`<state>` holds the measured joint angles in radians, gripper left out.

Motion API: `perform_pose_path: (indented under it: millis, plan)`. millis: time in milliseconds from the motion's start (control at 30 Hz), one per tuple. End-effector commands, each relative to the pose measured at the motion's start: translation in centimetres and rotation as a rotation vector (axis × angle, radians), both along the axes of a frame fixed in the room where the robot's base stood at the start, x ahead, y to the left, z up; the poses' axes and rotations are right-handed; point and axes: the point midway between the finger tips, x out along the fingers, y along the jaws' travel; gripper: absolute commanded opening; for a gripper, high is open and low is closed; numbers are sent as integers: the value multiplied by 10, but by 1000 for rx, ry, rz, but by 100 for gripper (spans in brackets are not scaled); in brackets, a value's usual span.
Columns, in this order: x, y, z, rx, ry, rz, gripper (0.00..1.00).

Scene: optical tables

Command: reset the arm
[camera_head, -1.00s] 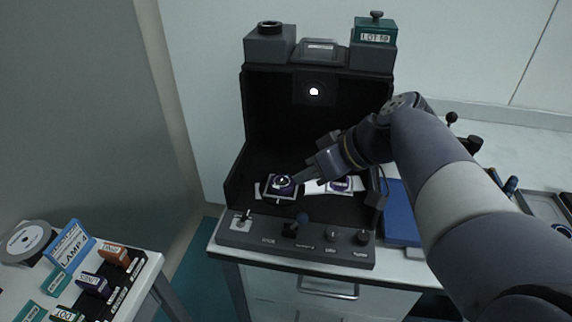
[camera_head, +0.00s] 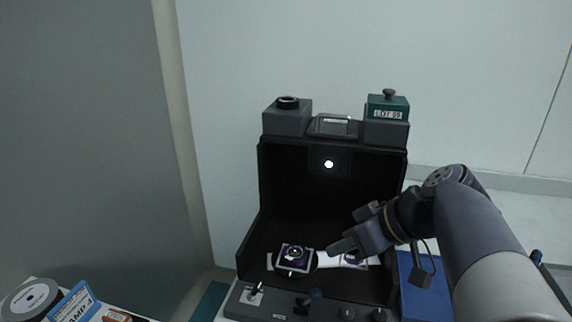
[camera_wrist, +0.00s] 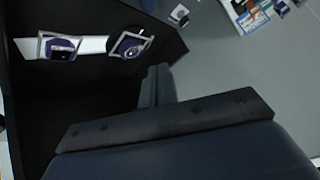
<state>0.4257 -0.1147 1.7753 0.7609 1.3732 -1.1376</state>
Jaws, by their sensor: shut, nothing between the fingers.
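My arm reaches in from the right in the head view. My gripper (camera_head: 334,249) is shut and empty inside the black open-fronted booth (camera_head: 330,196). Its tip is just right of a framed purple sample (camera_head: 295,255) on the booth floor and looks apart from it. A second purple sample (camera_head: 353,259) lies on a white strip, partly hidden behind my gripper. In the wrist view, the shut fingers (camera_wrist: 158,85) show at the middle, and both framed samples show at the upper left (camera_wrist: 62,48) and (camera_wrist: 130,44).
A control panel with knobs (camera_head: 300,305) runs along the booth's front. A grey block (camera_head: 287,117) and a teal lot box (camera_head: 387,108) stand on top. A blue folder (camera_head: 412,282) lies at the right. A side table at lower left holds a reel (camera_head: 30,299) and a lamp box (camera_head: 72,304).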

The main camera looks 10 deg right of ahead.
Motion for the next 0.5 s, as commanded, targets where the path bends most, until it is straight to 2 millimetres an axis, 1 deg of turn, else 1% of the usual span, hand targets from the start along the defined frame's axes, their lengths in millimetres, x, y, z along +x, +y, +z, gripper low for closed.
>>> perform_pose_path:
  millis: [500]
  plan:
    - [33, 56, -38, 1, 3, 6, 0]
